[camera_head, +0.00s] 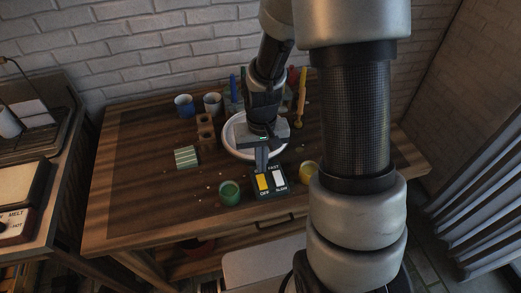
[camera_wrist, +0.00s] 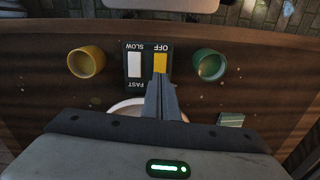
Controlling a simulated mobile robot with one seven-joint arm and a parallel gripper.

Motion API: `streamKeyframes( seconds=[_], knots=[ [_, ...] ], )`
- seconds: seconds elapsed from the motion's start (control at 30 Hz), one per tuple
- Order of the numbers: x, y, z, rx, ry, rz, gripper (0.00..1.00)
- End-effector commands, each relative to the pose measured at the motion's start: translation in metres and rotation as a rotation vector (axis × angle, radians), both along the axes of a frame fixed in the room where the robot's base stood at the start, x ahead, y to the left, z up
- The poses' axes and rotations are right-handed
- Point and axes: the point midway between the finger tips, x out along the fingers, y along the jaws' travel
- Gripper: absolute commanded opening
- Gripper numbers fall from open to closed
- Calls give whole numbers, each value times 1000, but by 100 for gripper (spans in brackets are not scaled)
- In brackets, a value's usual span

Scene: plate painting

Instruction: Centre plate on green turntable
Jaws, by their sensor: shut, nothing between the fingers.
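A white round plate (camera_head: 231,132) sits near the middle of the wooden table, partly hidden behind my gripper. A sliver of its pale rim (camera_wrist: 125,105) shows in the wrist view. I cannot make out a green turntable; whatever lies under the plate is hidden. My gripper (camera_head: 262,168) is shut and empty, pointing down in front of the plate. Its fingertips (camera_wrist: 160,79) overlap the lower end of the yellow switch (camera_wrist: 160,62) on a black control box (camera_head: 271,193); contact cannot be told. The box also has a white switch (camera_wrist: 134,66) and OFF, SLOW and FAST labels.
A green pot (camera_head: 229,193) and a yellow pot (camera_head: 309,170) flank the box. A green striped block (camera_head: 186,157) lies left. A blue cup (camera_head: 184,105), a grey cup (camera_head: 212,103) and brown blocks (camera_head: 205,132) stand behind. The table's left part is clear.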

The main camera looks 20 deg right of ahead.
Motion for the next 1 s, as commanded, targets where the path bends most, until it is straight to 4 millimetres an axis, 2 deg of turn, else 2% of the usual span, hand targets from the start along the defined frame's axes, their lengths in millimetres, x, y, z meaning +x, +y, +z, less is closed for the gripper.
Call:
streamKeyframes(
  seconds=[0.03, 0.13, 0.23, 0.4, 0.83, 1.0],
  knots=[
    [-1, 0, -14, 0, 6, 0, 0],
    [2, 0, -29, -1, 2, 0, 0],
    [21, -2, -25, 0, -2, -1, 0],
    [36, -3, -25, 0, -1, 1, 0],
    [41, -4, -25, 0, -1, 0, 0],
    [59, -6, -25, 0, -4, 0, 0]
  ],
)
